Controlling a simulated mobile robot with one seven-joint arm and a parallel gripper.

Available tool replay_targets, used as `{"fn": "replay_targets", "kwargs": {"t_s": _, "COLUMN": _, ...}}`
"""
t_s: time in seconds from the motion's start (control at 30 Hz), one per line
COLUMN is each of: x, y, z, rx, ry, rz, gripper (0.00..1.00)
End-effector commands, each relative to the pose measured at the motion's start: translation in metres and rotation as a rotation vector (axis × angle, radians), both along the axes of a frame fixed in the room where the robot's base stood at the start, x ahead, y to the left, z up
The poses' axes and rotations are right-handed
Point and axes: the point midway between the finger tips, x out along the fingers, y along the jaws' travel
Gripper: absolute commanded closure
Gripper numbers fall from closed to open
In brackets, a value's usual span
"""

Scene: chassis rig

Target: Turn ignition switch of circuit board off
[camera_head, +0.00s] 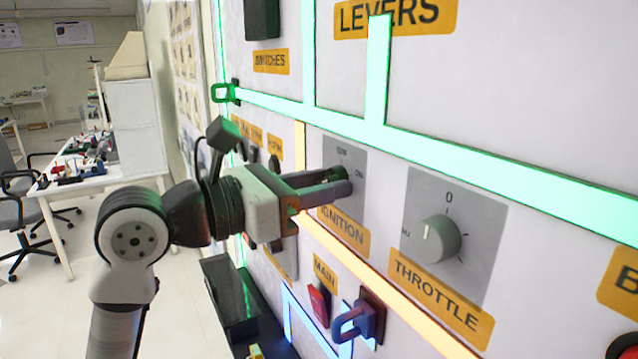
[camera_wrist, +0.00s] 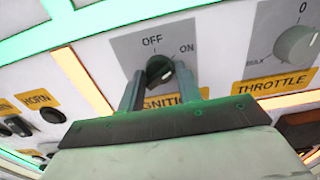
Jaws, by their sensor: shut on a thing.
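The ignition switch is a dark round knob (camera_wrist: 157,70) on a grey plate (camera_head: 352,158) marked OFF and ON, above a yellow IGNITION label (camera_head: 343,231). My gripper (camera_head: 338,182) reaches the panel from the left in the head view. In the wrist view its two fingers (camera_wrist: 158,88) stand on either side of the knob and are shut on it. A small pale mark shows on the knob's lower right, but I cannot tell surely which position it points to. In the head view the fingers hide most of the knob.
The throttle knob (camera_head: 438,241) is just right of the ignition plate. Below are a red MAIN switch (camera_head: 319,304) and a blue-lit handle (camera_head: 360,319). Glowing green strips (camera_head: 450,158) cross the panel above. A black horn button (camera_wrist: 53,115) is at left in the wrist view.

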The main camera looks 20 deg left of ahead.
Motion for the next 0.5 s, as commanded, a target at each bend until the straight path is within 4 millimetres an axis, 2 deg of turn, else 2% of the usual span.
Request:
{"fn": "replay_targets", "kwargs": {"t_s": 0.27, "x": -0.0003, "y": 0.0001, "z": -0.0009, "rx": -0.032, "ry": 0.025, "rz": 0.0, "gripper": 0.89}}
{"fn": "replay_targets", "kwargs": {"t_s": 0.5, "x": -0.0005, "y": -0.0001, "z": -0.0016, "rx": -0.144, "ry": 0.11, "rz": 0.001, "gripper": 0.89}}
